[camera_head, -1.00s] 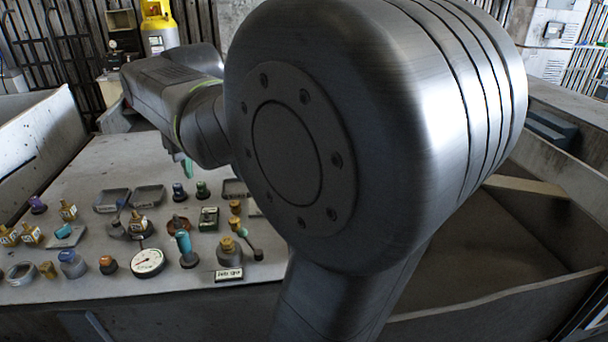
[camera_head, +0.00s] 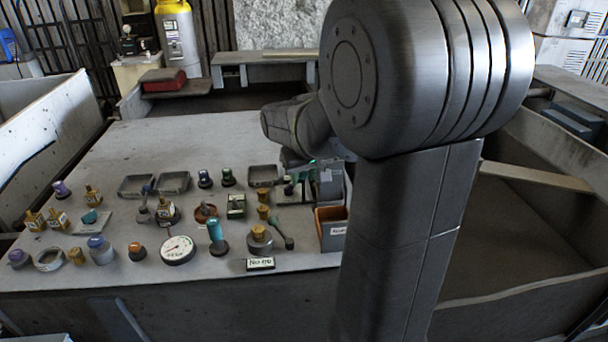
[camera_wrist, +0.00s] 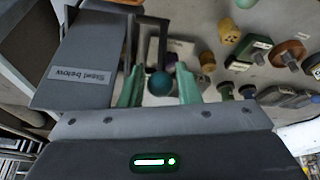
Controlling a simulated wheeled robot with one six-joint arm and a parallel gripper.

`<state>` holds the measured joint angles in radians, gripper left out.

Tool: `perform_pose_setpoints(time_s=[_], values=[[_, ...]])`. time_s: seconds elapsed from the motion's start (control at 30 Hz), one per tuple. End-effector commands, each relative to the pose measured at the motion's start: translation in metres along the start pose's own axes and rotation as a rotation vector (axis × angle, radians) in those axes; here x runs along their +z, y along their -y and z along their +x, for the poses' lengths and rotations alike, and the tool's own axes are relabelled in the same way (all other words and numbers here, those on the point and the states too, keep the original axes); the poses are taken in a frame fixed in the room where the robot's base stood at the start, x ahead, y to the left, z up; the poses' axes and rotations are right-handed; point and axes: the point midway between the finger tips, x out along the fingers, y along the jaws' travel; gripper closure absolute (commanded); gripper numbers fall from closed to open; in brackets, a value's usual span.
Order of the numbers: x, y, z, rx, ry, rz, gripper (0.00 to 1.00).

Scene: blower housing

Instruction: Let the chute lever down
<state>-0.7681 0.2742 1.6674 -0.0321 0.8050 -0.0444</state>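In the wrist view, my gripper (camera_wrist: 160,72) has two green fingers standing apart. A dark teal ball knob (camera_wrist: 160,84) shows between them, with narrow gaps at its sides; I cannot tell whether a finger touches it. A dark bent bar (camera_wrist: 150,19) stands just beyond the knob, beside a grey box (camera_wrist: 95,58) labelled "Steel below". I take the knob and bar for the chute lever; how they join is unclear. In the head view, the grey box (camera_head: 331,182) stands near the panel's right side, and my arm partly hides that area.
A brown-orange bin (camera_head: 331,216) stands in front of the grey box. Several knobs, buttons, trays and a dial gauge (camera_head: 178,249) crowd the panel to the left. A small lever (camera_head: 283,234) is near the front edge. The panel's back (camera_head: 190,140) is clear.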

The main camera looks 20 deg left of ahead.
Motion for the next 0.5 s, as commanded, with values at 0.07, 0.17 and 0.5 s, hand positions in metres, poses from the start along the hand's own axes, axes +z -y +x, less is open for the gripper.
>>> perform_pose_setpoints(time_s=[0.07,0.17,0.5], values=[[0.0002,-0.0001,0.0016,0.0,0.001,0.0,0.7],[0.0002,-0.0001,0.0016,0.0,0.001,0.0,0.7],[0.0002,-0.0001,0.0013,0.0,0.0,0.0,1.0]])
